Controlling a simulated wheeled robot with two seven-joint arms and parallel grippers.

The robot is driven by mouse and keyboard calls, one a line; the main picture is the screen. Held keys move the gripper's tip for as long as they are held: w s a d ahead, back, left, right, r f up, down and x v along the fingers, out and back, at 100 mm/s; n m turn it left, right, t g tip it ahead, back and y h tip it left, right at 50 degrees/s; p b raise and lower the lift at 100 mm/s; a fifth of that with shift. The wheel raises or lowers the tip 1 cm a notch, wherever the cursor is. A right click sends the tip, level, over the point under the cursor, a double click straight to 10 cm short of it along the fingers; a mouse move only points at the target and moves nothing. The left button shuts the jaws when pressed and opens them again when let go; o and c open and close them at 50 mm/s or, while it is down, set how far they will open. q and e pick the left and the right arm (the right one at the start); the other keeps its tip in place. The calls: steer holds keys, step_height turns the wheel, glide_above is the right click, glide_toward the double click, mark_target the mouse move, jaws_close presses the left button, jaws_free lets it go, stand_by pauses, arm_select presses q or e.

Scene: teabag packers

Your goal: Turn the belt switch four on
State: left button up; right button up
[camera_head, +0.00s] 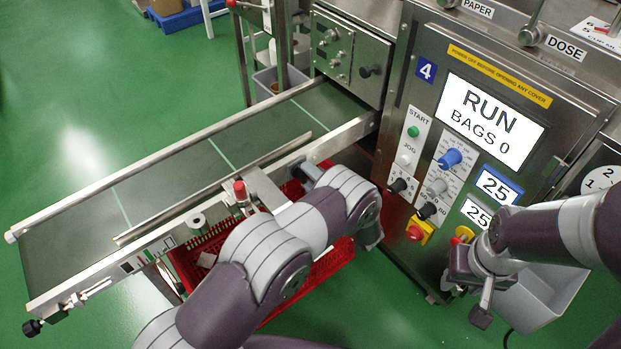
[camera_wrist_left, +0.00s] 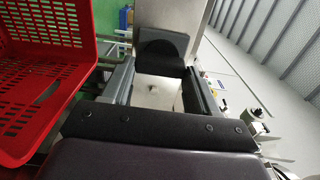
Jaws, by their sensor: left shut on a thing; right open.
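The belt (camera_head: 165,175) of machine 4 runs from the lower left to the steel cabinet. My left gripper (camera_head: 302,171) is at the near side rail of the belt, close to the cabinet end, partly hidden by my own wrist. It is shut on a dark, rounded knob, which I take to be the belt switch (camera_wrist_left: 158,50); this shows between the fingertips in the left wrist view. The knob's markings and angle are hidden. My right gripper (camera_head: 475,285) is open and empty in front of the cabinet, below the number plates.
The cabinet screen (camera_head: 490,120) reads RUN, BAGS 0. A red emergency button (camera_head: 415,232) and several knobs sit below it. A red crate (camera_head: 335,262) stands under the belt; it fills the left of the left wrist view (camera_wrist_left: 60,70). A grey bin (camera_head: 540,300) is at lower right.

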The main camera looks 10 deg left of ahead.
arm_select(q)
steer(key=o, duration=1.1)
steer(key=shift+c, duration=0.2)
steer(key=v, duration=1.2)
steer(key=shift+s+d+p, duration=0.3)
steer(key=shift+p, duration=0.1)
